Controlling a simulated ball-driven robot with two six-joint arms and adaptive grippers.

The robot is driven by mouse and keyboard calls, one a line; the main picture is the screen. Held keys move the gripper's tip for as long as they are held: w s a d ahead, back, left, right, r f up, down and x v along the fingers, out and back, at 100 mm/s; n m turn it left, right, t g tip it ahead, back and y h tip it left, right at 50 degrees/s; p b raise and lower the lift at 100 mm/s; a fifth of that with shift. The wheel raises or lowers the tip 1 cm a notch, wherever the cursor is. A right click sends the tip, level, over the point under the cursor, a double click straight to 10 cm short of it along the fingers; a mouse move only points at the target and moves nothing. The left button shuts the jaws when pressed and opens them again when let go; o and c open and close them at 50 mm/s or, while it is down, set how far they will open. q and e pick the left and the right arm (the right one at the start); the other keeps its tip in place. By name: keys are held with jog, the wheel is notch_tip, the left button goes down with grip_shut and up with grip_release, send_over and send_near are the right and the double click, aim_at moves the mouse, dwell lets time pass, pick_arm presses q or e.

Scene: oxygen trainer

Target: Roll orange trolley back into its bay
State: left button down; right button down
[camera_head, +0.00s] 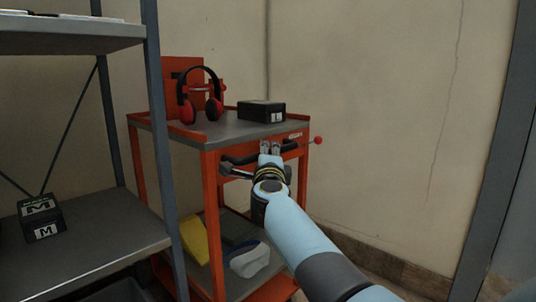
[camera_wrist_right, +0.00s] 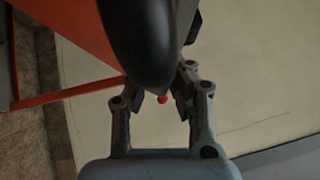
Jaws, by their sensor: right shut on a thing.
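The orange trolley (camera_head: 208,225) stands against the back wall, beside the grey shelf rack. Its grey top carries red-and-black headphones and a black box. A black handle (camera_head: 240,160) runs along its near right side; it also shows large and dark in the right wrist view (camera_wrist_right: 148,50). My right gripper (camera_head: 269,150) is at this handle, shut on it; its arm hides part of the trolley's side and lower shelf. In the right wrist view my right gripper's fingers (camera_wrist_right: 158,85) lie on both sides of the handle. My left gripper is not in view. I cannot make out the bay's limits.
The grey rack (camera_head: 95,252) stands close at left, its post overlapping the trolley in view. A black M box (camera_head: 41,218) sits on it. A red knob (camera_head: 317,140) sticks out at the trolley's right. A yellow item (camera_head: 194,238) and a white-blue item (camera_head: 250,261) lie below.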

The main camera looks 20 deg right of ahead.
jog(key=shift+w+a+f, duration=0.1)
jog(key=shift+f, duration=0.05)
jog(key=shift+w+a+f, duration=0.2)
jog(key=shift+w+a, duration=0.1)
jog(key=shift+w, duration=0.4)
jog(key=c, duration=1.2)
grip_release()
jog(key=shift+r, duration=0.2)
